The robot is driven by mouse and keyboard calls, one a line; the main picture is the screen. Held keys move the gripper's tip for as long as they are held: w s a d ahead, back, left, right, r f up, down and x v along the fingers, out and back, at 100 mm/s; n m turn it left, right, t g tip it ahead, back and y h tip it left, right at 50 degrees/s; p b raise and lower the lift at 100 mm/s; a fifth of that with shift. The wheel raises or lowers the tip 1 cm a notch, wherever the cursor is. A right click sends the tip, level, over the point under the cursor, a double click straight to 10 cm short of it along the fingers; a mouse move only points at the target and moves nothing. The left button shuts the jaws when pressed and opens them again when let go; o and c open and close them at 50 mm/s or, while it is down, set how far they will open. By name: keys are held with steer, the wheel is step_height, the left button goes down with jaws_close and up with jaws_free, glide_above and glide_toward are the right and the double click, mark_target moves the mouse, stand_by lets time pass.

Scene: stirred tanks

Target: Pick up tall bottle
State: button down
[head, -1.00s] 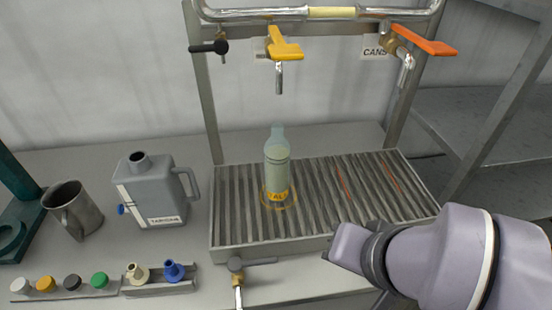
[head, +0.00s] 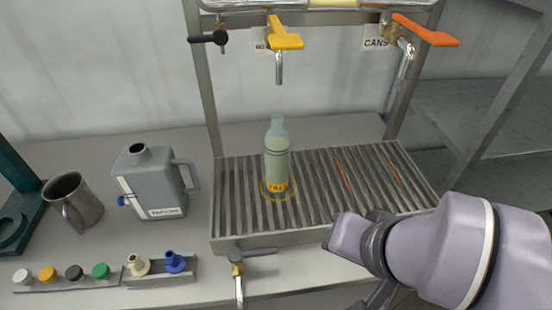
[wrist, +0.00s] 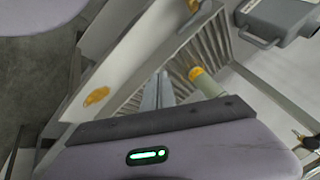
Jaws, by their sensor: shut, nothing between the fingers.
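The tall bottle (head: 277,160) is pale green and see-through, with a yellow label band near its base. It stands upright on the slatted drip tray (head: 231,243), inside a yellow ring mark. In the wrist view the bottle (wrist: 207,85) shows only in part, its yellow band uppermost and the rest hidden behind my gripper's body. My gripper's grey fingers (wrist: 158,90) are together and empty, apart from the bottle and to its left in that view. In the head view my wrist is right of the bottle, near the tray's front edge, and the fingers are not clearly visible.
A yellow-handled tap (head: 284,39) hangs above the bottle; an orange-handled tap (head: 425,33) is at right. A grey jug (head: 150,182) and metal mug (head: 73,203) stand left. A small valve (head: 239,268) sits at the tray's front. The tray's right half is clear.

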mark_target(280, 143)
steer(key=c, duration=2.2)
jaws_free()
